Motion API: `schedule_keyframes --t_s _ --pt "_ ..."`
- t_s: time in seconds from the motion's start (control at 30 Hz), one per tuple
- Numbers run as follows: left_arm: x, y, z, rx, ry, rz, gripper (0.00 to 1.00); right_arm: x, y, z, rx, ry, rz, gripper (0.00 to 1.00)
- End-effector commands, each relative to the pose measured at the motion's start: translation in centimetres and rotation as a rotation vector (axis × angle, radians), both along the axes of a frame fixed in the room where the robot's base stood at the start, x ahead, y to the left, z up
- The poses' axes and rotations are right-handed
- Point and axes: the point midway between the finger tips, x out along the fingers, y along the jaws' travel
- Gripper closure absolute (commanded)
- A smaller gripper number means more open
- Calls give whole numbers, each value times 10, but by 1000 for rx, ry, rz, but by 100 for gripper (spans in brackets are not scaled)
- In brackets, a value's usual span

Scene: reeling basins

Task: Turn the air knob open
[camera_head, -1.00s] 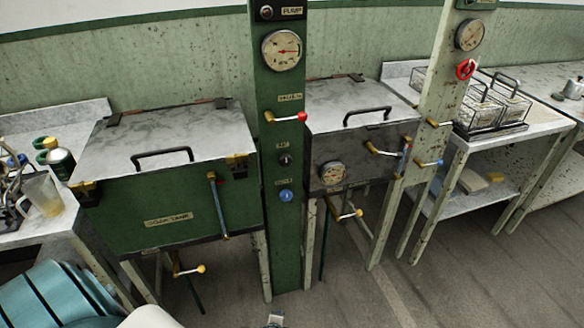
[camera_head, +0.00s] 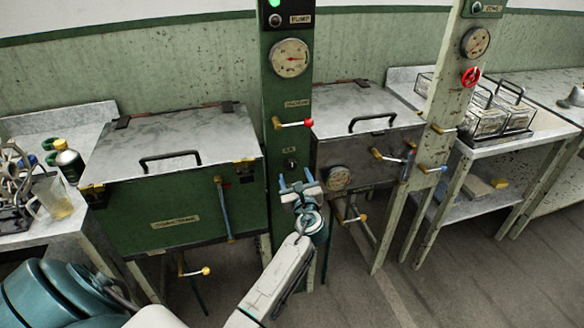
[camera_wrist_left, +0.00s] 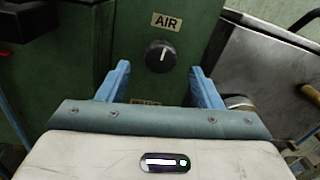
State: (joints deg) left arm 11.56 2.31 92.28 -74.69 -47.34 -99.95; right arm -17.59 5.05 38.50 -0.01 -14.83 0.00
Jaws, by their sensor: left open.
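The air knob (camera_head: 291,163) is a small black round knob on the green column, under a small label. In the left wrist view the black knob (camera_wrist_left: 160,56) sits below the plate reading AIR, its white mark pointing up and slightly right. My left gripper (camera_head: 296,179) is open and empty just below the knob in the head view. In the wrist view its blue fingers (camera_wrist_left: 160,72) stand to either side of the knob, apart from it. The blue knob lower on the column is hidden behind my gripper. My right gripper is not in view.
A green lidded tank (camera_head: 170,216) stands left, a grey lidded tank (camera_head: 385,139) right. Both have protruding handles.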

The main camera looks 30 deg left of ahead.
Motion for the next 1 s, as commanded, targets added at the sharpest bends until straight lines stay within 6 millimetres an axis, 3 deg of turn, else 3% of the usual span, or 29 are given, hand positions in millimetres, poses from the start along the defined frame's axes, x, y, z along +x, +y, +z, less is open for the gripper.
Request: schedule_keyframes --t_s 0.3,0.67,0.9,1.0 --pt "31 31 0 -1 1 -1 41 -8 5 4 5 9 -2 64" --pt "34 34 -1 -2 1 -1 41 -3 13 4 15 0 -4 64" --pt "34 34 -1 -2 1 -1 85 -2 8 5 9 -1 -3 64" --pt "33 34 -1 -3 0 -1 85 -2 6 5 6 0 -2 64"
